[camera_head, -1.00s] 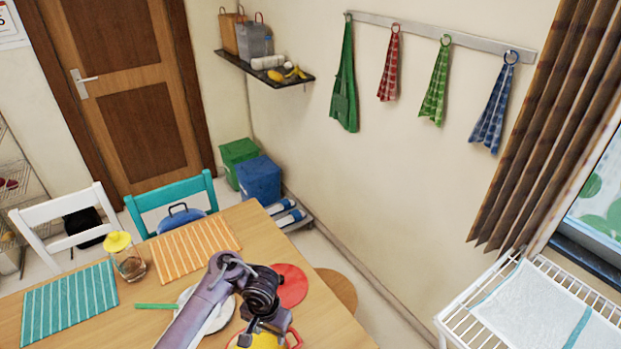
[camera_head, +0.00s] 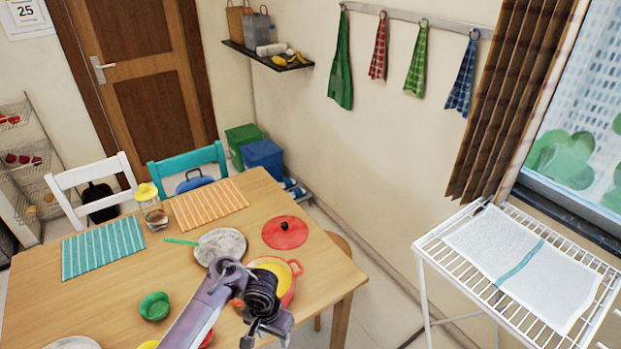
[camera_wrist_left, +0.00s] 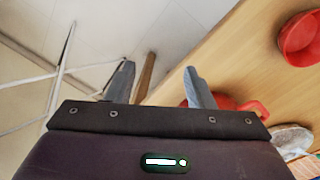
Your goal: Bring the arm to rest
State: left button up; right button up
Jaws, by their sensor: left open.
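My left arm comes in from the bottom of the head view. Its gripper (camera_head: 266,335) hangs near the table's front right edge, just below a red pot with a yellow inside (camera_head: 281,276). In the left wrist view the two fingers of the gripper (camera_wrist_left: 160,88) stand apart with nothing between them. Past them show the table edge, a table leg and the floor. The red pot is partly hidden behind the right finger in that view. My right gripper does not show.
The wooden table (camera_head: 335,272) carries a red lid (camera_head: 285,232), a plate (camera_head: 222,246), a green bowl (camera_head: 154,306), a glass jar (camera_head: 151,210) and striped mats. A white wire rack with a towel (camera_head: 525,262) stands at right. Floor between them is clear.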

pick_arm(q)
jog(key=s+f+n+h+b, duration=0.1)
jog(key=s+f+b, duration=0.1)
jog(key=s+f, duration=0.6)
jog(key=s+f+n+h+b, duration=0.1)
jog(key=s+f+b, duration=0.15)
jog(key=f, duration=0.95)
jog(key=s+f+n+h+b, duration=0.1)
jog(key=s+f+h+b, duration=0.1)
jog(key=s+f, duration=0.65)
jog(key=s+a+f+t+y+b, duration=0.1)
jog(key=s+a+f+y+b, duration=0.2)
jog(key=s+a+f, duration=1)
jog(key=s+a+y, duration=0.1)
jog(key=s, duration=0.3)
jog(key=shift+f+m+y, duration=0.25)
jog(key=shift+m+y, duration=0.05)
jog(key=shift+m, duration=0.1)
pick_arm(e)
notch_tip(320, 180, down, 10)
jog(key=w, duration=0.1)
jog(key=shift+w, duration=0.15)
